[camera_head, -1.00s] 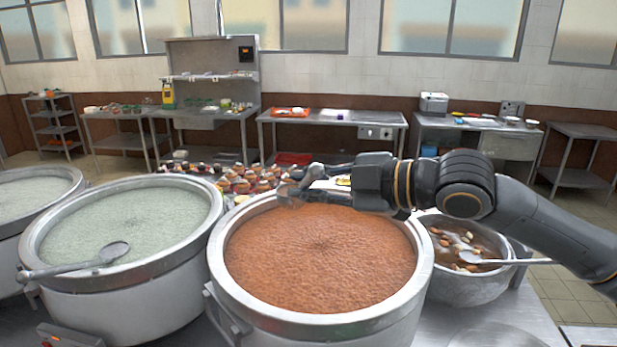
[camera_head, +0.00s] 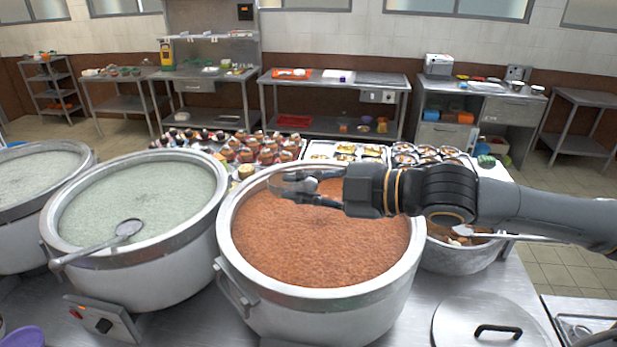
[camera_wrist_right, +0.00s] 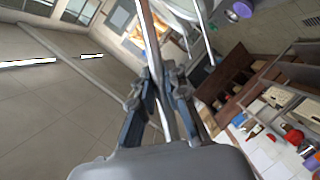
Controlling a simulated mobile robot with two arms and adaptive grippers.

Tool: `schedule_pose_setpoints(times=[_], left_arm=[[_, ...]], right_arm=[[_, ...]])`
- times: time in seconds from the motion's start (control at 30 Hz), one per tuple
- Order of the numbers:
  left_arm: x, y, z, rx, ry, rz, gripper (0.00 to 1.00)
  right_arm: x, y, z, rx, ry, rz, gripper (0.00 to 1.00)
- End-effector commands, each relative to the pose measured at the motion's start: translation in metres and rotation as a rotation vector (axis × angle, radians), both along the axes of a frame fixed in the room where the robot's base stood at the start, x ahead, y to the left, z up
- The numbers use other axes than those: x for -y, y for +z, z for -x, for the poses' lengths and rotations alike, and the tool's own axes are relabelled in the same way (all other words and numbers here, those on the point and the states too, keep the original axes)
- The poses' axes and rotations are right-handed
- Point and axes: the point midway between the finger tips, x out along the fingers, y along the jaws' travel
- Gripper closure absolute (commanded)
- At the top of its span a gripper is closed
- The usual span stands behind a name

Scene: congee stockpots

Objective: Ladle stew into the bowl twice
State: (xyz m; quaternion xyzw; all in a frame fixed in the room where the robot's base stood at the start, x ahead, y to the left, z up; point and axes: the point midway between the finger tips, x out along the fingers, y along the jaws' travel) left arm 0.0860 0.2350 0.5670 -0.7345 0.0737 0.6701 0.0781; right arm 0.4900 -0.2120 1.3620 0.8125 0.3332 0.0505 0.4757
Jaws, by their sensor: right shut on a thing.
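In the head view, the large middle pot (camera_head: 330,325) is full of reddish-brown stew (camera_head: 320,245). My right gripper (camera_head: 292,188) hangs over its far rim. In the right wrist view, my right gripper (camera_wrist_right: 162,100) is shut on a thin metal rod (camera_wrist_right: 152,45), which looks like a ladle handle; its bowl end is not clearly seen. A smaller pot (camera_head: 460,260) at the right holds chunky brown food, with a pale ladle handle (camera_head: 510,236) across it, partly behind my arm. A purple round thing (camera_head: 22,338), perhaps a bowl, shows at the bottom left corner. My left gripper is not in view.
A pot of pale green congee (camera_head: 140,205) with a ladle (camera_head: 105,240) on its rim stands at the left, another beyond it. A lid (camera_head: 490,325) lies at the front right. Trays of small filled dishes (camera_head: 345,152) stand behind the pots. Steel tables line the wall.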

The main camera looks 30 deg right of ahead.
Motion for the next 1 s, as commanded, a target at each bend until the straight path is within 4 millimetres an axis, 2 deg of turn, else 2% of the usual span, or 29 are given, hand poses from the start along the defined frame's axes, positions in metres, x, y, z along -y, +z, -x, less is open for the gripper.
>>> schedule_pose_setpoints(times=[1.0], left_arm=[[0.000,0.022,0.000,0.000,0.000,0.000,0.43]], right_arm=[[-0.104,0.004,0.035,0.008,0.214,0.008,1.00]])
